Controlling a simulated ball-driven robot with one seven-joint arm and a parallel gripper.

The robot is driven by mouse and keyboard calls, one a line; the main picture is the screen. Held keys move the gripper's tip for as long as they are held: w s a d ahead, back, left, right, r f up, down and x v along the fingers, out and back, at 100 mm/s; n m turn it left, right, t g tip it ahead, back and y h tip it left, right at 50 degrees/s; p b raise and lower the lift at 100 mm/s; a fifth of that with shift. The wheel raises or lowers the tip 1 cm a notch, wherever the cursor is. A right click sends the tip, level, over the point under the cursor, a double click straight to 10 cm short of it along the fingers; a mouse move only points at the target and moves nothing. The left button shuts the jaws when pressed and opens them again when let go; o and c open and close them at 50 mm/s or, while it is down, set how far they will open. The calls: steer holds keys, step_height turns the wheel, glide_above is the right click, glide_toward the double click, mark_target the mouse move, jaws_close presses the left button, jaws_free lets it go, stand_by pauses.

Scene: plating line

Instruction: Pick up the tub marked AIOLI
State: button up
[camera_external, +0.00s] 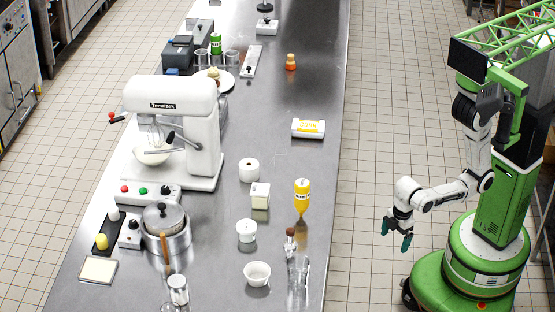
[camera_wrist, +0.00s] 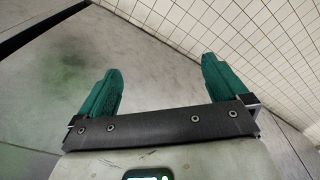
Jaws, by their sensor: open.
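A small white lidded tub (camera_external: 246,231) stands upright on the steel counter (camera_external: 215,280) in the external view. Its label is too small to read, so I cannot tell if it says AIOLI. My gripper (camera_external: 398,233) hangs off the counter's right side, over the tiled floor, well apart from the tub. In the wrist view my gripper (camera_wrist: 162,66) has its two green fingers spread wide with nothing between them. No tub shows in the wrist view.
Near the tub stand a white bowl (camera_external: 257,274), a cream-coloured carton (camera_external: 260,196), a yellow bottle (camera_external: 302,196), a dark-topped shaker (camera_external: 290,240) and a clear glass (camera_external: 299,272). A pot (camera_external: 167,240) and a mixer (camera_external: 205,130) stand to the left.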

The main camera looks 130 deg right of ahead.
steer(key=shift+c, duration=0.6)
